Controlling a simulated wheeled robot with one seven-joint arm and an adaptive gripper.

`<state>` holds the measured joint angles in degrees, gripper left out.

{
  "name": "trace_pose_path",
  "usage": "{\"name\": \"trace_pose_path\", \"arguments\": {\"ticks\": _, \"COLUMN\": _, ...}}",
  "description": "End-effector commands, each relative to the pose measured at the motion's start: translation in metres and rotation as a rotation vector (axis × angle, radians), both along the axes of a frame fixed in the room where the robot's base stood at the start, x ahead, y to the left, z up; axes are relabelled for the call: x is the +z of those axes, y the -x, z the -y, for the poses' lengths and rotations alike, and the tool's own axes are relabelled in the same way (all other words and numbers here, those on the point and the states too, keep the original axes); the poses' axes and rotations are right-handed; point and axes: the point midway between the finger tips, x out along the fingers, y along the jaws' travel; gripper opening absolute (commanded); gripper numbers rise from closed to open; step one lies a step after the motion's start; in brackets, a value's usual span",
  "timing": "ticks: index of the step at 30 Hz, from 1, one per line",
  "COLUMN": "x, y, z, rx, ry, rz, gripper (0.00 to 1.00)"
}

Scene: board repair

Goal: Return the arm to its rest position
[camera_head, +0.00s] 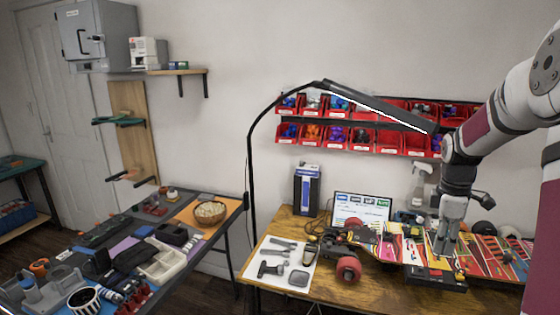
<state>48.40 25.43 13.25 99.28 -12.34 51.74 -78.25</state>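My arm (520,90) reaches in from the right edge, white with maroon bands. My gripper (444,245) points down over the right part of the wooden workbench (330,232). Its fingertips are small and dark here, close above or at a dark box-like item (436,276) among colourful boards. I cannot tell whether it touches anything or holds anything. A skateboard with red wheels (349,268) lies on the bench to the left of my gripper.
A black lamp (375,105) arches above the bench. Red parts bins (362,136) hang on the wall behind my gripper. A spray bottle (419,183) and a laptop (361,209) stand at the back. Tools lie on a white sheet (264,251). A cluttered dark table (112,226) is at left.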

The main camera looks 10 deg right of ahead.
Motion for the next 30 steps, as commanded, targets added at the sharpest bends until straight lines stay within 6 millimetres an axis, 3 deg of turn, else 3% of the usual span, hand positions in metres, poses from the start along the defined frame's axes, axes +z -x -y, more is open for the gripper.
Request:
{"name": "trace_pose_path", "arguments": {"ticks": 7, "x": 0.071, "y": 0.004, "z": -0.096, "rx": -0.152, "ry": 0.052, "rz": 0.098, "gripper": 0.33}}
{"name": "trace_pose_path", "arguments": {"ticks": 15, "x": 0.127, "y": 0.046, "z": -0.202, "rx": -0.369, "ry": 0.031, "rz": 0.253, "gripper": 0.33}}
{"name": "trace_pose_path", "arguments": {"ticks": 24, "x": 0.149, "y": 0.121, "z": -0.293, "rx": -0.609, "ry": -0.114, "rz": 0.413, "gripper": 0.33}}
{"name": "trace_pose_path", "arguments": {"ticks": 30, "x": 0.145, "y": 0.165, "z": -0.328, "rx": -0.74, "ry": -0.244, "rz": 0.468, "gripper": 0.33}}
